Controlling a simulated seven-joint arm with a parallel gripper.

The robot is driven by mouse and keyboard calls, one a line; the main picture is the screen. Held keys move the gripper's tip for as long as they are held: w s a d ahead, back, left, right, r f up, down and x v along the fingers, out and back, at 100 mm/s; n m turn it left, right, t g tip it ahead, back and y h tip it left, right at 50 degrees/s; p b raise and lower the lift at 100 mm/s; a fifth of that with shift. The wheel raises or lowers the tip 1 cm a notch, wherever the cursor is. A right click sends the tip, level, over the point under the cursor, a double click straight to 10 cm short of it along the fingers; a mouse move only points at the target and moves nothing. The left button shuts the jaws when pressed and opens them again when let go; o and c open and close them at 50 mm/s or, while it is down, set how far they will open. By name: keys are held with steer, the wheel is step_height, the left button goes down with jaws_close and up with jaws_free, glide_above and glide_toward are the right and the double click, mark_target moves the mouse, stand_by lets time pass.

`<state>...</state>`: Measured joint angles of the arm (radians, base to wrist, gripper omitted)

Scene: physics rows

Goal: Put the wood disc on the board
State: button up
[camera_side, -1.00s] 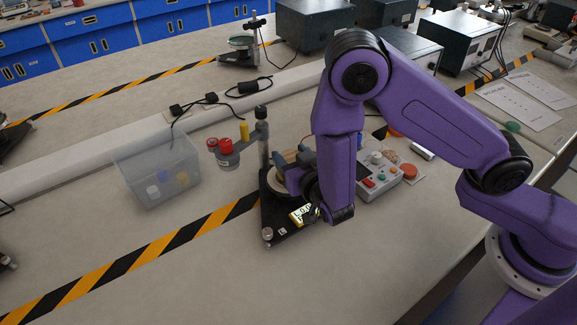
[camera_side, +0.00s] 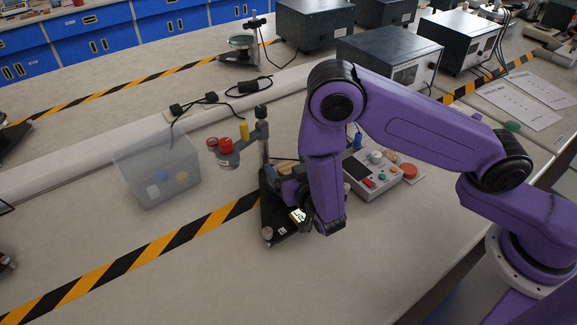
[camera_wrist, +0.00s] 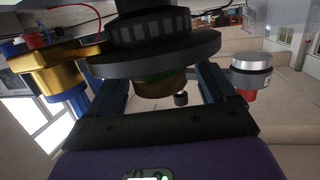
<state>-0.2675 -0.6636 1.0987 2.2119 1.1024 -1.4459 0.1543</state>
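A tan, wood-coloured round piece (camera_side: 287,166) shows at the black stand, mostly hidden behind my arm; I take it to be the wood disc. In the wrist view a brown round piece (camera_wrist: 166,86) sits under a wide black disc, between the two blue fingers of my gripper (camera_wrist: 163,80). The fingers are wide apart, and whether they touch it is unclear. In the side view my gripper (camera_side: 291,187) is low at the stand.
The black stand (camera_side: 271,225) has a post and a side arm bearing red and yellow pieces (camera_side: 226,145). A clear bin (camera_side: 150,190) with small weights is at left. A grey button box (camera_side: 375,180) stands right of my arm.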

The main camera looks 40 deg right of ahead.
stand_by(0.3)
steer(key=s+a+r+n+g+y, duration=0.1)
steer(key=s+a+n+g+y, duration=0.25)
steer(key=s, duration=0.65)
steer(key=s+a+r+g+y, duration=0.1)
steer(key=s+a+g+y, duration=0.2)
steer(key=s+a+g, duration=0.5)
steer(key=s+d+r+n+g, duration=0.4)
steer(key=s+d+r+n, duration=0.3)
steer(key=s+d, duration=0.3)
steer(key=shift+d+r, duration=0.7)
steer(key=shift+d, duration=0.45)
steer(key=shift+o, duration=0.2)
steer(key=s+d+r+n+h, duration=0.1)
steer(key=d+r+n, duration=0.1)
steer(key=d, duration=0.5)
steer(key=s+d+r+n+h, duration=0.1)
steer(key=d+r+n+h, duration=0.1)
steer(key=d, duration=0.5)
steer(key=shift+s+r, duration=0.3)
steer(key=shift+r, duration=0.1)
steer(key=shift+a, duration=0.1)
